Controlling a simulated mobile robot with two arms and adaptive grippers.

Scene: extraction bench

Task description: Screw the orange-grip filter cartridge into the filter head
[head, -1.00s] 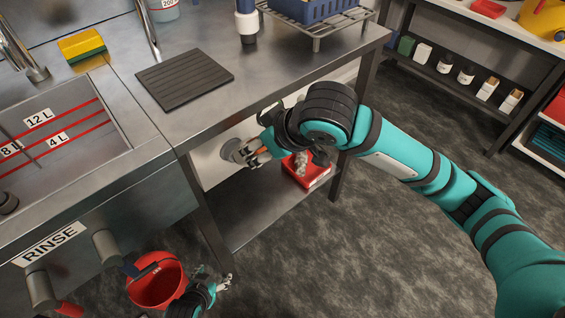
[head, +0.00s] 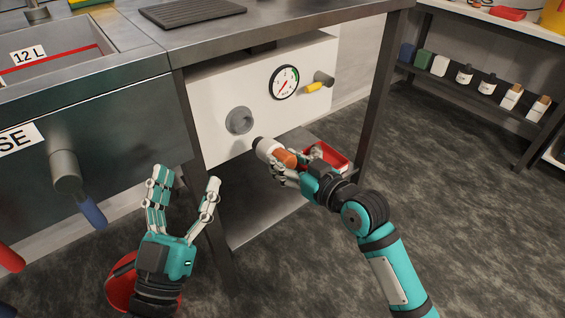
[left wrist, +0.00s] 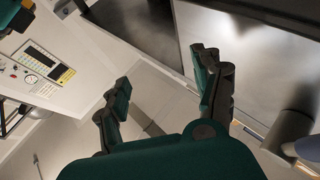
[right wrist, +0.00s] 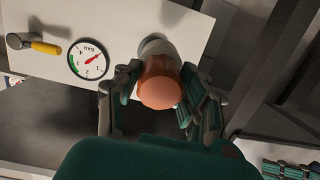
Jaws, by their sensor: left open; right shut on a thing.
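The filter cartridge (head: 284,156) has an orange grip and a white and dark far end. My right gripper (head: 287,166) is shut on its orange grip, and the cartridge points up and left. The grey round filter head (head: 239,121) sits on the white panel under the bench. The cartridge end is apart from it, to its lower right in the head view. In the right wrist view the orange grip (right wrist: 160,88) is between the fingers, with a grey round part just beyond it. My left gripper (head: 186,192) is open and empty, left of the bench leg.
The white panel (head: 222,88) also carries a pressure gauge (head: 284,82) and a yellow-handled valve (head: 314,87). A red tray (head: 330,157) lies on the lower shelf behind my right gripper. A red bucket (head: 117,290) is beside my left wrist. A steel leg stands between my grippers.

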